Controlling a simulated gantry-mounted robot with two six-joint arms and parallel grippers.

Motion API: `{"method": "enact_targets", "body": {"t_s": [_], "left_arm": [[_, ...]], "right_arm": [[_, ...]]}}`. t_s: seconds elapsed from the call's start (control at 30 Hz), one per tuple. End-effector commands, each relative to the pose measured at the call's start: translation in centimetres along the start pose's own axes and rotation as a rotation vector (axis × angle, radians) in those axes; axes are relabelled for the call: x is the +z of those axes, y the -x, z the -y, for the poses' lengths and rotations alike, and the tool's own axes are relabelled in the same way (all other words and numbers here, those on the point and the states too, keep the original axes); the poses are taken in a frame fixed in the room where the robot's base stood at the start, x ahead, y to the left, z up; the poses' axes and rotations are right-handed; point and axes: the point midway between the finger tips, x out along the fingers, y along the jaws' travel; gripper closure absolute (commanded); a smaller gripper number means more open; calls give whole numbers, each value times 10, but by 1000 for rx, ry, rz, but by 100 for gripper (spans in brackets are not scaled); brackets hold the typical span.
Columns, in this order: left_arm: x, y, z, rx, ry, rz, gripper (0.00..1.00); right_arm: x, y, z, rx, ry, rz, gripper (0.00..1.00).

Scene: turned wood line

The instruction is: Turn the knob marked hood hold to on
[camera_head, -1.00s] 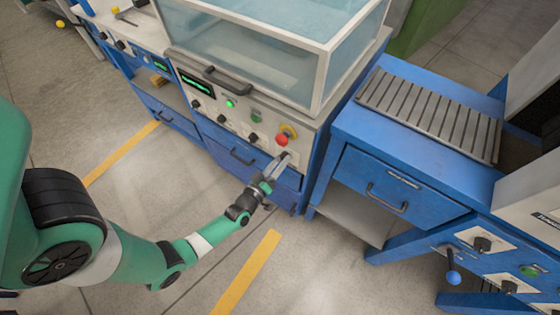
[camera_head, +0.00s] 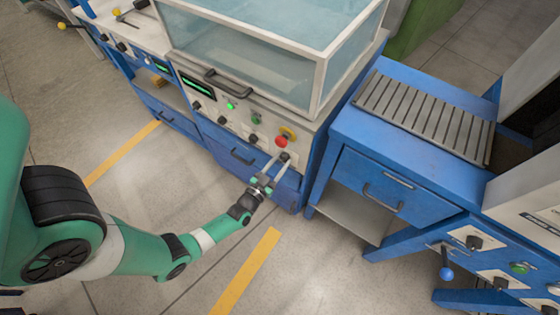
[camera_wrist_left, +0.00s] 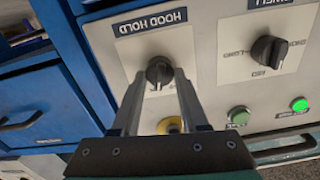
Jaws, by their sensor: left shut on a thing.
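The hood hold knob (camera_wrist_left: 159,71) is a small black knob on a pale plate. The label HOOD HOLD shows upside down beside it in the left wrist view. My left gripper (camera_wrist_left: 158,80) has its two fingers on either side of this knob, shut on it. In the head view my left gripper (camera_head: 279,161) reaches the lower right of the machine's control panel, and the knob (camera_head: 284,156) shows at its fingertips. The fingers hide part of the plate, and I cannot read the knob's setting. My right gripper is not in view.
A red emergency button (camera_head: 281,141) sits just above the gripper. A second black knob (camera_wrist_left: 267,51) and a lit green button (camera_wrist_left: 300,105) share the panel. A blue drawer bench with a roller top (camera_head: 425,115) stands to the right. Open floor lies in front.

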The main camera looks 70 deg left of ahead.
Motion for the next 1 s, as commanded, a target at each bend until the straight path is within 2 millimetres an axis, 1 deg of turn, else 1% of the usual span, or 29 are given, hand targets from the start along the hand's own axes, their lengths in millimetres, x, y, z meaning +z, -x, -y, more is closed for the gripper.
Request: {"method": "enact_targets", "body": {"t_s": [0.2,0.4,0.9,0.93,1.0], "left_arm": [[0,0,-1,1,-122,0,100],[0,0,-1,1,-180,0,100],[0,0,-1,1,-199,0,100],[0,0,-1,1,-199,0,51],[0,0,-1,1,-199,0,38]], "right_arm": [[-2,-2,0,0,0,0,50],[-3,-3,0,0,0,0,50],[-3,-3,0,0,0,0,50],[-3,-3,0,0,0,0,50],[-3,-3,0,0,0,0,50]]}}
